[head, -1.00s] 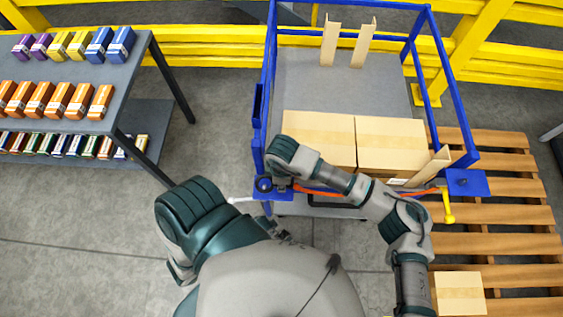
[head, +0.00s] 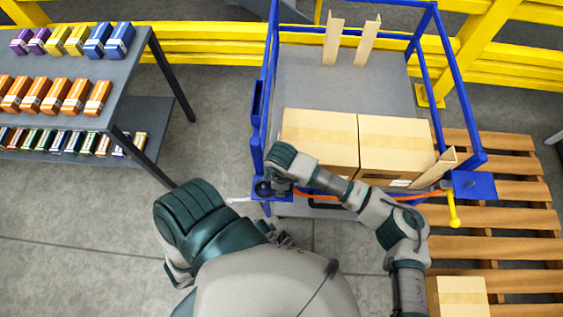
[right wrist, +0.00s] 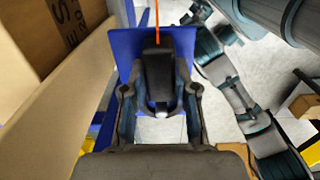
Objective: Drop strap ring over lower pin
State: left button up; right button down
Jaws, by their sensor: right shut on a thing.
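My right gripper (head: 272,189) is at the near left corner of the blue cart, over a blue corner plate (head: 262,208). In the right wrist view its fingers (right wrist: 161,108) are shut on a black strap end piece (right wrist: 158,75), with the blue plate (right wrist: 124,45) behind it. The orange strap (head: 322,194) runs from there along the cart's near side to the right corner plate (head: 474,185). The lower pin cannot be made out, and whether the ring is around it cannot be told. My left gripper is not seen.
Two cardboard boxes (head: 320,140) stand on the cart deck (head: 345,85), close behind my right forearm. A yellow handle (head: 454,212) hangs at the right corner. A wooden pallet (head: 515,220) is at right. A shelf with several small boxes (head: 150,60) stands left.

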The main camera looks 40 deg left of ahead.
jog(key=c, duration=0.8)
grip_release()
jog(key=shift+r, duration=0.15)
notch_tip(320, 180, up, 12)
